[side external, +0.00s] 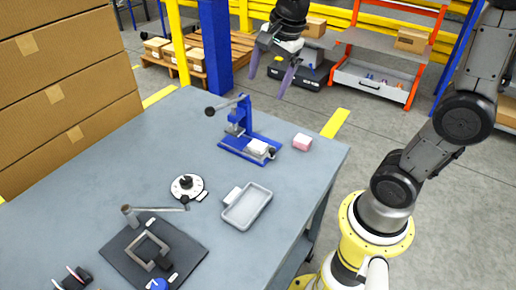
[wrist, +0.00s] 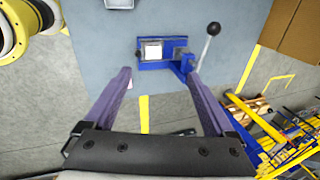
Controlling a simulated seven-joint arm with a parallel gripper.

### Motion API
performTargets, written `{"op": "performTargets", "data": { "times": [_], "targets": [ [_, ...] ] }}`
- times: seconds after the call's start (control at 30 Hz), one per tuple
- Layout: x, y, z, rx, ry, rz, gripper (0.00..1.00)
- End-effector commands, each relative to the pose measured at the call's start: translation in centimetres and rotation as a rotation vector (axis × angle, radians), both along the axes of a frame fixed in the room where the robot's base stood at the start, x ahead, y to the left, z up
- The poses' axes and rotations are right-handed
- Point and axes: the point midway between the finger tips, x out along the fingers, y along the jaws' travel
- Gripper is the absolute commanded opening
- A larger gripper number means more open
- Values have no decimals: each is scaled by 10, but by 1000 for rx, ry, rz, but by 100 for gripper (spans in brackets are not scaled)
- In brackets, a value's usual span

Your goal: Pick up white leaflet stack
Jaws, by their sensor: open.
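A white block that looks like the leaflet stack (side external: 257,147) lies on the base of a blue lever press (side external: 236,138) on the table. In the wrist view the white stack (wrist: 153,50) sits in the blue press (wrist: 183,64), beyond my fingertips. My gripper (side external: 266,87) is open and empty, high above the far side of the table, with its purple fingers pointing down. In the wrist view my gripper (wrist: 158,73) has its fingers wide apart. A small pink block with a pale top (side external: 302,142) lies right of the press, apart from it.
The press's lever with a dark ball knob (side external: 210,112) rises on its left. A grey tray (side external: 247,206), a small white block (side external: 231,195), a round dial (side external: 187,187) and a black mat with a clamp (side external: 190,245) are nearer. Cartons (side external: 65,90) stand at left.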

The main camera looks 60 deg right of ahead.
Motion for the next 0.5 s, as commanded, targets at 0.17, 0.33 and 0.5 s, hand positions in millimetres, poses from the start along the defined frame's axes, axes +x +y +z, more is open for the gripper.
{"op": "performTargets", "data": {
  "times": [0.17,0.33,0.5],
  "targets": [
    [51,-32,-52,66,130,-255,89],
    [68,-54,-99,80,230,-317,89],
    [66,-62,-124,87,288,-339,89]
  ]
}}
